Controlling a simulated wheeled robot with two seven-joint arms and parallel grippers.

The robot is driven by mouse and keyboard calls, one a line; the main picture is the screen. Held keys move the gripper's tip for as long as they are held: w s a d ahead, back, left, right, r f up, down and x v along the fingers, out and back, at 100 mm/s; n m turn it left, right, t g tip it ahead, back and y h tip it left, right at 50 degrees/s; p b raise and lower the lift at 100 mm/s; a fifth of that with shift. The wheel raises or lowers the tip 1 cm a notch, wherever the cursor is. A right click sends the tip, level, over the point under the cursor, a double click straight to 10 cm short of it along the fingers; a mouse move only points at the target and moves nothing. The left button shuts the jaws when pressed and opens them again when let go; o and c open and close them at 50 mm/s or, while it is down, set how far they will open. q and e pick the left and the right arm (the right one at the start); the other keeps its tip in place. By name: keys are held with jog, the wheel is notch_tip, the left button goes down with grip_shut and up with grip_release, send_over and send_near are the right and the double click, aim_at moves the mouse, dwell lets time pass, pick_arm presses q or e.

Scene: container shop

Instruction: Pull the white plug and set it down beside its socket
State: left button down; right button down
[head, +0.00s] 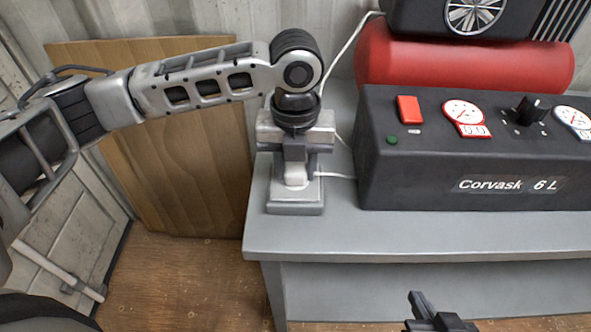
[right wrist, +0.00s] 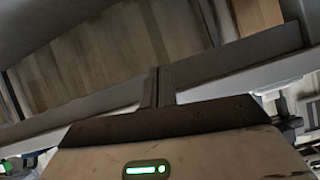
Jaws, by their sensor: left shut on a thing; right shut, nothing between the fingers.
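My left gripper (head: 296,172) points straight down at the left end of the grey bench and is shut on the white plug (head: 298,180). The fingers hide most of the plug. A white cord (head: 338,176) leads from it to the right, towards the compressor. The socket, a pale grey block (head: 295,208), sits on the bench right under the gripper. I cannot tell whether the plug is fully seated in it. My right gripper (head: 432,308) is shut and empty, low in front of the bench. Its closed fingers also show in the right wrist view (right wrist: 157,88).
The black compressor panel (head: 470,150), marked Corvask 6 L, stands close right of the socket, with a red tank (head: 465,68) behind it. The grey bench (head: 400,228) has a bare strip along its front. A wooden board (head: 180,160) leans behind my left arm.

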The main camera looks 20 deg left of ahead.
aim_at(295, 168)
pick_arm(q)
jog(key=shift+r+p, duration=0.7)
jog(key=shift+p, duration=0.05)
jog(key=shift+r+p, duration=0.95)
jog(key=shift+p, duration=0.2)
jog(key=shift+r+p, duration=1.2)
jog(key=shift+p, duration=0.15)
jog(key=shift+r, duration=0.2)
pick_arm(e)
jog(key=shift+s+d+r+n+g+h, duration=0.2)
jog(key=shift+d+r+n+g+h, duration=0.2)
jog(key=shift+d+r, duration=0.25)
jog(key=shift+f, duration=0.1)
